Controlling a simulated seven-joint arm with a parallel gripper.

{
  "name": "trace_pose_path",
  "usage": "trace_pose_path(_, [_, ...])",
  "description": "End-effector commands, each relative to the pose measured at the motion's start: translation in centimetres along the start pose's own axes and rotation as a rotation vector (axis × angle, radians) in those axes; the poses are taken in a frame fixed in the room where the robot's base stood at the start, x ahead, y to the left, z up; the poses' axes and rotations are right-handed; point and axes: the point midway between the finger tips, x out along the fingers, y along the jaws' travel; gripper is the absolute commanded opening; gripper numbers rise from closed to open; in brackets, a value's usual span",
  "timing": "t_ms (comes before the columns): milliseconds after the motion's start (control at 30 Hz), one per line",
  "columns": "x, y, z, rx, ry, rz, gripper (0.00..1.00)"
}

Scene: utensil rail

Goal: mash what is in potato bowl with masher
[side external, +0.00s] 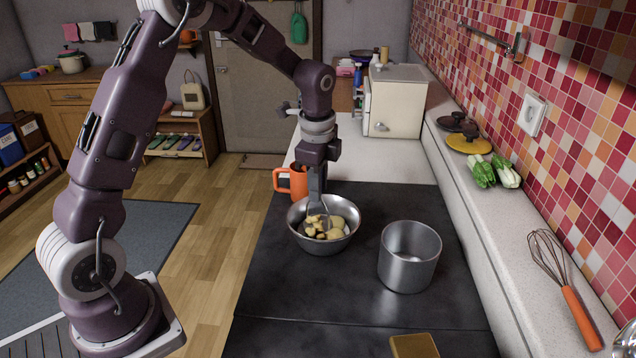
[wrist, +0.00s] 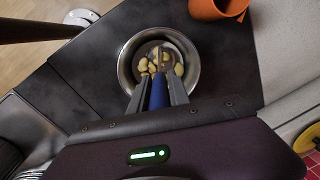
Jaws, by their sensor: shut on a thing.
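The potato bowl (side external: 324,246) is a round steel bowl on the dark counter, with pale yellow potato pieces (side external: 333,230) in it. In the wrist view the bowl (wrist: 192,88) and the potato pieces (wrist: 146,66) lie ahead of the fingers. My gripper (side external: 317,190) points down over the bowl. In the wrist view my gripper (wrist: 158,95) is shut on the blue handle of the masher (wrist: 158,92). The masher's metal lower part (side external: 318,208) reaches down into the bowl among the pieces. Whether its head touches the bowl's bottom cannot be told.
An orange mug (side external: 298,182) stands just behind the bowl. An empty steel pot (side external: 408,262) stands at its front right. A whisk (side external: 565,290) and vegetables (side external: 488,170) lie on the right ledge. A brownish block (side external: 414,346) is at the front edge.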

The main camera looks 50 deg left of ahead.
Motion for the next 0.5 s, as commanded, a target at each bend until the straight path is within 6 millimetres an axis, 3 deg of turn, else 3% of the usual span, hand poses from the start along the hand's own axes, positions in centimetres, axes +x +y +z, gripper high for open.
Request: trace_pose_path(500, [0.42,0.0,-0.02,0.0,0.0,-0.001,0.0])
